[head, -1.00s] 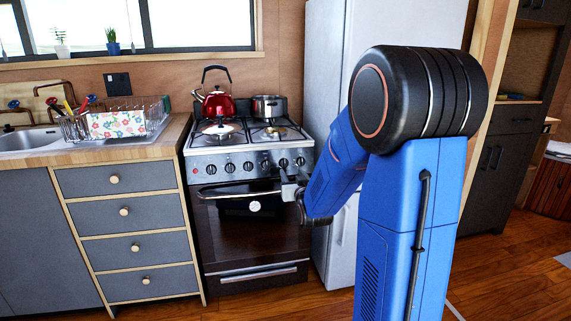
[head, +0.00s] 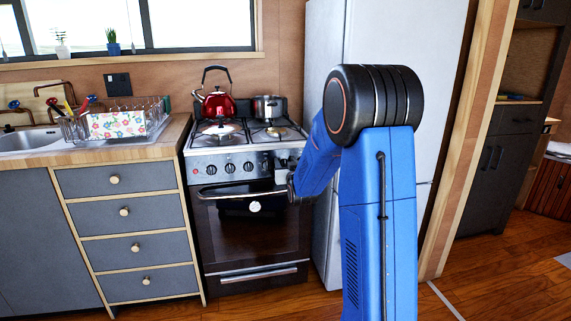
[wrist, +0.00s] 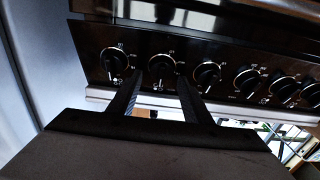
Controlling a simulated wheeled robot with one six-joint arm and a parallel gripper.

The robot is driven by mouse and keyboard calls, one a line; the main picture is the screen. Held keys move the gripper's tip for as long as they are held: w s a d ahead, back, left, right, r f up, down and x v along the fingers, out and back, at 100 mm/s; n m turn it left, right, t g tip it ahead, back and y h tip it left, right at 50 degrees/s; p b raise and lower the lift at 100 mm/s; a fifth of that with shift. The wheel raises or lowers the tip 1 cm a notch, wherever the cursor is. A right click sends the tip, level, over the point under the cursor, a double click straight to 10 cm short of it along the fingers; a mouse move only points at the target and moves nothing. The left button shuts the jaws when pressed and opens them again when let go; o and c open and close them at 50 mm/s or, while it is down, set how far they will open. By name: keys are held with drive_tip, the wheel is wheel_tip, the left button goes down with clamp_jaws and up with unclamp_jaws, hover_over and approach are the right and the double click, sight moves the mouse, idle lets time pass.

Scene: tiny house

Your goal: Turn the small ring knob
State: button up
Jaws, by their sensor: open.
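A row of dark round stove knobs runs along the front panel, several of them alike, and I cannot tell by label which is the small ring knob. In the wrist view, one knob (wrist: 162,66), second from the left, sits ahead of and between the tips of my gripper (wrist: 160,76). My gripper is open and empty, with one finger on each side of that knob's lower edge. Contact cannot be told. In the head view the knobs show on the stove front (head: 229,168), and my arm's end reaches the panel's right side, partly hiding the right knobs.
The oven door handle (head: 235,192) juts out just below the knobs. A red kettle (head: 218,104) and a steel pot (head: 269,107) stand on the stove top. The fridge (head: 325,75) stands close on the right. Floor in front is clear.

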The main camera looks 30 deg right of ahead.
drive_tip(key=c, duration=1)
drive_tip(key=shift+c, duration=0.2)
drive_tip(key=shift+n, duration=0.3)
drive_tip(key=n+y, duration=0.2)
drive_tip(key=n, duration=0.2)
drive_tip(key=shift+a, duration=0.1)
drive_tip(key=n, duration=0.2)
drive_tip(key=n+y, duration=0.1)
drive_tip(key=n, duration=0.1)
drive_tip(key=shift+a+n+y, duration=0.15)
drive_tip(key=shift+n+y, duration=0.15)
drive_tip(key=shift+n, duration=0.1)
drive_tip(key=n, duration=0.2)
drive_tip(key=n+g+y, duration=0.1)
drive_tip(key=n, duration=0.3)
drive_tip(key=shift+a+f+n+g+y, duration=0.2)
drive_tip(key=shift+f+n+g+y, duration=0.1)
drive_tip(key=shift+n, duration=0.3)
